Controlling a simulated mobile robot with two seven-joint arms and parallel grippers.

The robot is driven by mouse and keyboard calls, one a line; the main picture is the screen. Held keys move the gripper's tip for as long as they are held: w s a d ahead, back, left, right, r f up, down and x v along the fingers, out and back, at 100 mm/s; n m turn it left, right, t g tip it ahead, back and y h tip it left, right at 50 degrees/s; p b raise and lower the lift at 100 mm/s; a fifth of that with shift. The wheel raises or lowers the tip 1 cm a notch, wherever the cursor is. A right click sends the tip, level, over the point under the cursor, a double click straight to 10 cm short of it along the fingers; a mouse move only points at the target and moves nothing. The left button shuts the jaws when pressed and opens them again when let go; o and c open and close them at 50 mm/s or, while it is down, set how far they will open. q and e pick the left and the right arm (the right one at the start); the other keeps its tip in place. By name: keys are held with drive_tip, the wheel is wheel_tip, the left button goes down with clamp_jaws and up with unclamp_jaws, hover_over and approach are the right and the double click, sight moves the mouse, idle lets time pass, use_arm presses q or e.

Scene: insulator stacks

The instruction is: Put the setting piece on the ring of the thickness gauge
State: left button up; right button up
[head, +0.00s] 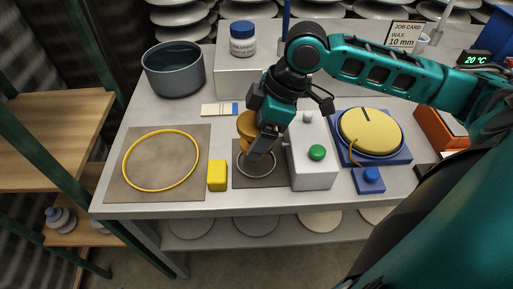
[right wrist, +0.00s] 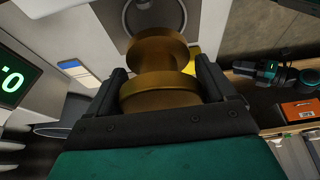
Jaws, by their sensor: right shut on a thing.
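The setting piece (head: 246,124) is a brass, spool-shaped body; its wide discs and narrower waist show in the right wrist view (right wrist: 160,92). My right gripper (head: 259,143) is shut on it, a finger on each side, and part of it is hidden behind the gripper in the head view. The thickness gauge (head: 318,172) is a white box with a green button. Its grey metal ring (head: 258,174) lies on a dark plate beside the box. The piece appears above the ring, with the exact gap unclear.
A yellow block (head: 217,176) stands just left of the ring's plate. A yellow hoop (head: 124,166) lies on a brown mat at the left. A blue device with a yellow disc (head: 370,132) is at the right. A grey pot (head: 173,70) and jar (head: 243,39) are behind.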

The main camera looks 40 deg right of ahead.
wheel_tip(320, 180, down, 2)
drive_tip(key=shift+f, duration=0.1)
wheel_tip(320, 180, down, 4)
drive_tip(key=shift+r+b, duration=0.2)
drive_tip(key=shift+b, duration=0.45)
use_arm(q)
drive_tip(key=shift+w+d+h, duration=0.3)
drive_tip(key=shift+w+d, duration=0.05)
drive_tip(key=shift+d, duration=0.15)
use_arm(e)
drive_tip(key=shift+f, duration=0.1)
use_arm(q)
drive_tip(key=shift+r, duration=0.15)
use_arm(e)
drive_tip(key=shift+f, duration=0.15)
drive_tip(key=o, duration=1.1)
drive_tip(key=shift+o, duration=0.2)
use_arm(q)
drive_tip(key=a+r+p, duration=0.1)
drive_tip(key=p, duration=0.1)
drive_tip(key=shift+s+a+p, duration=0.1)
drive_tip(key=shift+s+p, duration=0.25)
use_arm(e)
drive_tip(key=v, duration=1.2)
